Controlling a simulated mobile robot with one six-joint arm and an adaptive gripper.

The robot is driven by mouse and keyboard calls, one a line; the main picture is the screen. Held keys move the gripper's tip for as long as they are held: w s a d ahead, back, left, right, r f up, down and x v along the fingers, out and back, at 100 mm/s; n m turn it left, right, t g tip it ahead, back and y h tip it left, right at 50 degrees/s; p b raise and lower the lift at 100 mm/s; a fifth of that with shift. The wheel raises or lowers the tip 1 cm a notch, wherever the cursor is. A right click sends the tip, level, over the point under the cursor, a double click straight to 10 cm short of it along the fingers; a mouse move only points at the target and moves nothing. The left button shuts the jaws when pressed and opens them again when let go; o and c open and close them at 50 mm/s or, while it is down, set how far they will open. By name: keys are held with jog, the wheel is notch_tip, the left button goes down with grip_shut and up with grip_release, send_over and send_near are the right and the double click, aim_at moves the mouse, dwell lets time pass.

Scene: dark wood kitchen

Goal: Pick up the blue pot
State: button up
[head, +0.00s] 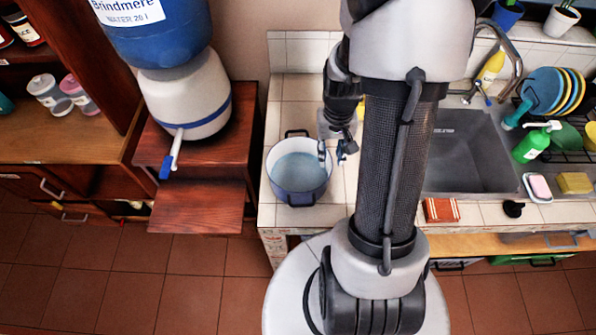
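The blue pot (283,189) stands upright on the tiled counter, left of my arm. It has a dark handle at the back and another at the front, and what looks like water inside. My gripper (333,153) points down at the pot's right rim, with its two fingers apart and nothing visibly held between them. One finger overlaps the rim in the picture and the other is to the right of it. I cannot tell whether either touches the pot. My arm hides the counter to the right of the gripper.
A water dispenser (187,105) stands on a wooden cabinet (235,135) to the left. A sink (468,150) lies right of my arm, with a green soap bottle (531,145), a sponge (574,183) and a rack of plates (545,90). Bare tiles lie behind the pot.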

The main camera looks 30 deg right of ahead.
aim_at(328, 171)
notch_tip(328, 171, down, 5)
jog(key=shift+f+b, duration=0.1)
jog(key=shift+b, duration=0.45)
notch_tip(328, 171, down, 5)
jog(key=shift+w+d+r+b, duration=0.1)
jog(key=shift+d+r+b, duration=0.1)
jog(key=shift+b, duration=0.55)
jog(key=shift+c, duration=0.3)
grip_shut()
